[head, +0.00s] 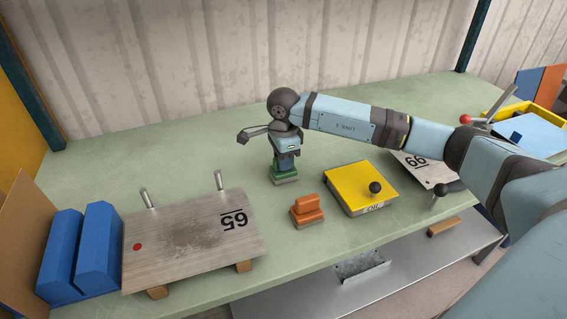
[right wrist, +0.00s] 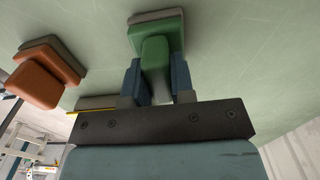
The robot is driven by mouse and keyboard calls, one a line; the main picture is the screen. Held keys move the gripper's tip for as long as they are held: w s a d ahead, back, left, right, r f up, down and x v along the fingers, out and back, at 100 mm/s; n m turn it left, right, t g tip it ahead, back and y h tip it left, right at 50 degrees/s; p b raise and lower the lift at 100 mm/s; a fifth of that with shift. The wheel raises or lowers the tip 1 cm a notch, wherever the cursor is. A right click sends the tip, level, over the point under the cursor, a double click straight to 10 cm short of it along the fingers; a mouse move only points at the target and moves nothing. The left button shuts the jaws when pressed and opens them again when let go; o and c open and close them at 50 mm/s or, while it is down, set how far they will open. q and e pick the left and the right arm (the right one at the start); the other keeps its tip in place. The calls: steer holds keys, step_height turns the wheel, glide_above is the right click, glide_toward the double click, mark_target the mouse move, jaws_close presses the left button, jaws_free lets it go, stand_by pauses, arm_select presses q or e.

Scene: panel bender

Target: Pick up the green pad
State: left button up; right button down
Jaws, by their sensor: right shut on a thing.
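The green pad (head: 277,174) has a green block and handle over a grey base, and it is at the middle of the green table in the head view. My right gripper (head: 287,160) comes down on it from above and is shut on its handle. In the right wrist view the two blue fingers of the gripper (right wrist: 155,82) stand on either side of the handle of the green pad (right wrist: 157,45). I cannot tell whether its grey base touches the table. My left gripper is not in view.
An orange pad (head: 307,210) stands in front of the green pad; the right wrist view shows it too (right wrist: 38,85). A yellow box (head: 358,187) with a black knob is to the right. A metal plate marked 65 (head: 190,240) and blue blocks (head: 80,250) are at left. The back table is clear.

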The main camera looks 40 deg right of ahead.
step_height(320, 180, up, 20)
steer(key=shift+f, duration=0.15)
